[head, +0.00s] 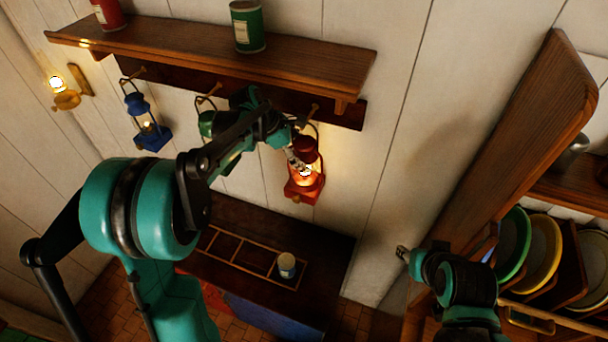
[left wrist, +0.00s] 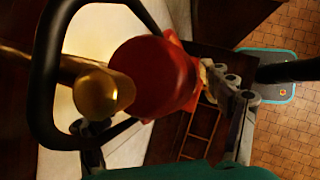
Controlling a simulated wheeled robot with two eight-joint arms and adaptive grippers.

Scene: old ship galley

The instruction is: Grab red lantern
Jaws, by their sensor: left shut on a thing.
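The lit red lantern (head: 305,172) hangs by its handle from a brass peg (head: 314,110) under the wall shelf in the head view. My left gripper (head: 300,154) is shut on the upper part of the lantern. In the left wrist view the red lantern's top (left wrist: 155,78) is between my left gripper's fingers, with the black handle loop (left wrist: 48,75) around the brass peg end. My right gripper (head: 402,253) is at the lower right, away from the lantern; its jaw state is unclear.
A blue lantern (head: 147,125) hangs to the left. The shelf (head: 200,50) above holds a green can (head: 248,27) and a red can (head: 108,14). Below stands a cabinet with a divided tray (head: 232,247) and a small can (head: 287,264). A plate rack (head: 550,300) is at right.

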